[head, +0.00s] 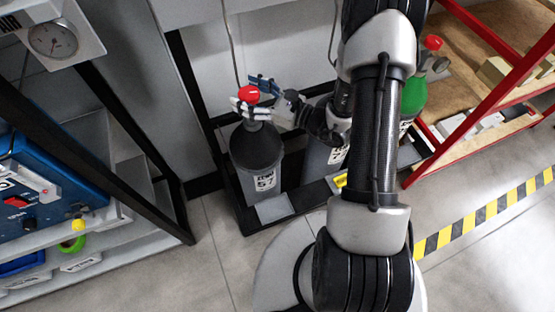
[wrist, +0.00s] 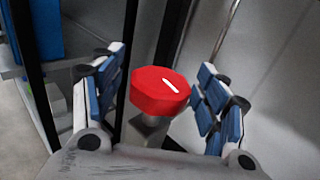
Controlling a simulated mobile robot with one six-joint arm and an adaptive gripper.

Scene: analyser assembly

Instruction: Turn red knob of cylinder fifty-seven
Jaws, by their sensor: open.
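The grey cylinder (head: 256,150) marked 57 stands upright in a black rack at the middle of the head view. Its red knob (head: 249,94) is on top. My gripper (head: 252,92) is open at the knob.
A second grey cylinder (head: 320,160) stands to the right, partly behind my arm. A green cylinder (head: 413,96) with a red knob is farther right. A black-framed shelf (head: 130,175) stands at left, a red-framed shelf (head: 470,110) at right. Floor in front is clear.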

